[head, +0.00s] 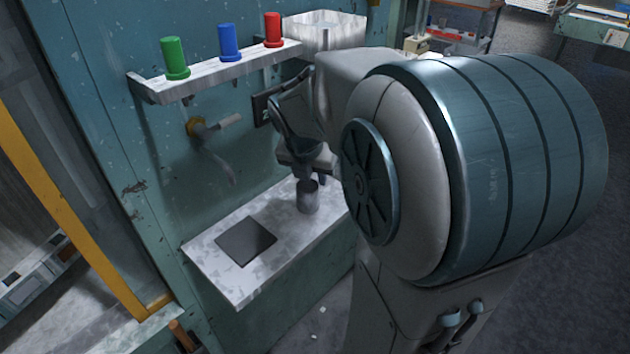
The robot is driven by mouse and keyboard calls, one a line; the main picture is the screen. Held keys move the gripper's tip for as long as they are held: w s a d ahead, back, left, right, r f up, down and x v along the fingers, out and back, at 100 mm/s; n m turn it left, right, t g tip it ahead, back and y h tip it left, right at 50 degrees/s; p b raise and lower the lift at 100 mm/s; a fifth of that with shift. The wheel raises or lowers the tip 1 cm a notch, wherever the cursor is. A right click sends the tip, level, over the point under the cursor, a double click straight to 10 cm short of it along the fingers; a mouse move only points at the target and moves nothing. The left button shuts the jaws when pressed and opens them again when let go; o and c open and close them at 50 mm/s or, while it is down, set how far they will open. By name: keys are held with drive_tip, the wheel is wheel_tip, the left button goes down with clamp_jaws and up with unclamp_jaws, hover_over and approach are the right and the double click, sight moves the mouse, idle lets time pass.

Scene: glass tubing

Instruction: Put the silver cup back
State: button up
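The silver cup (308,198) is upright at the right part of the white lower shelf (215,262), to the right of a dark square pad (246,239). From this angle I cannot tell whether its base touches the shelf. My gripper (311,177) points down at the cup's top, its dark fingers at or just over the rim. The fingers are small and partly hidden, so I cannot tell whether they are shut on the cup. My large arm link covers the area to the right.
Above, a narrow white shelf (225,70) holds a green cup (174,59), a blue cup (229,43) and a red cup (272,30). A tap (216,125) sticks out of the teal wall below it. A white box (325,33) is at upper right.

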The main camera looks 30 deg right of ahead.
drive_tip(key=v, duration=0.7)
drive_tip(key=s+a+f+m+y, duration=0.1)
drive_tip(key=s+a+f+m, duration=0.2)
drive_tip(key=m, duration=1)
drive_tip(key=s+a+f+m+y, duration=0.2)
drive_tip(key=s+a+f+m, duration=0.2)
drive_tip(key=s+a+m, duration=0.3)
drive_tip(key=s+m, duration=0.3)
drive_tip(key=m, duration=0.4)
drive_tip(key=shift+f, duration=0.3)
drive_tip(key=shift+p+v, duration=0.8)
drive_tip(key=shift+p, duration=0.2)
drive_tip(key=shift+w+d, duration=0.1)
